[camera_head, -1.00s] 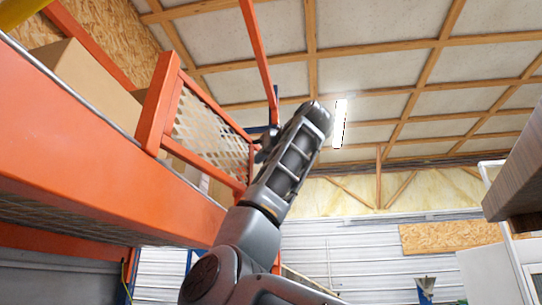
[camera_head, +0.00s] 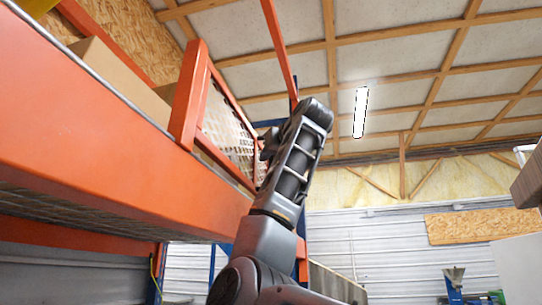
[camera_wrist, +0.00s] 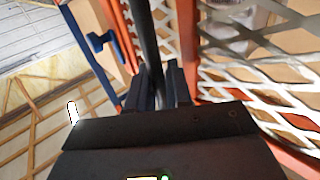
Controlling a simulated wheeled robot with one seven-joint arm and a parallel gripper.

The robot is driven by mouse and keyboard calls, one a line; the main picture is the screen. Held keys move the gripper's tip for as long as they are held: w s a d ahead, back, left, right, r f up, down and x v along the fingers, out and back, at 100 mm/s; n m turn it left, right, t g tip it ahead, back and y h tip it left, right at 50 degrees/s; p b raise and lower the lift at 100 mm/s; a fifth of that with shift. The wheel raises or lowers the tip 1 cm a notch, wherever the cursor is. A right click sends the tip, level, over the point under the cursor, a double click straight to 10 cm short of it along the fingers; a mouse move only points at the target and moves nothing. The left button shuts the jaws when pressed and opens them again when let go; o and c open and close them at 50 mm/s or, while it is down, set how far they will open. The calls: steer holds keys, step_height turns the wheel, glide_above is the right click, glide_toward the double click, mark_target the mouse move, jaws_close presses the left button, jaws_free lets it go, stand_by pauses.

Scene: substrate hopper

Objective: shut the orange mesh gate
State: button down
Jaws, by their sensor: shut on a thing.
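The orange mesh gate (camera_head: 228,132) stands on the edge of an orange raised deck in the head view. It is an orange frame with pale diamond mesh, seen at a slant. In the wrist view its mesh (camera_wrist: 262,62) fills the right side, with an orange upright beside the fingers. My gripper (camera_wrist: 164,88) is shut on a dark upright bar (camera_wrist: 150,38), which runs between its two dark fingers alongside the mesh. I cannot tell whether the bar is the gate's handle. In the head view my wrist hides the grip, close to the gate's far end.
The orange deck beam (camera_head: 120,130) runs along the left. Cardboard boxes (camera_head: 118,80) sit behind it. An orange post (camera_head: 280,50) rises beyond the gate. A brown-edged surface (camera_head: 528,180) juts in at the right. Between the arm and that surface there is open room.

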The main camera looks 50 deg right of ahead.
steer(key=c, duration=1.2)
jaws_free()
steer(key=shift+w+a, duration=0.15)
steer(key=b+v, duration=0.2)
steer(key=v, duration=0.5)
steer(key=shift+s+a+f, duration=0.1)
steer(key=shift+s, duration=0.25)
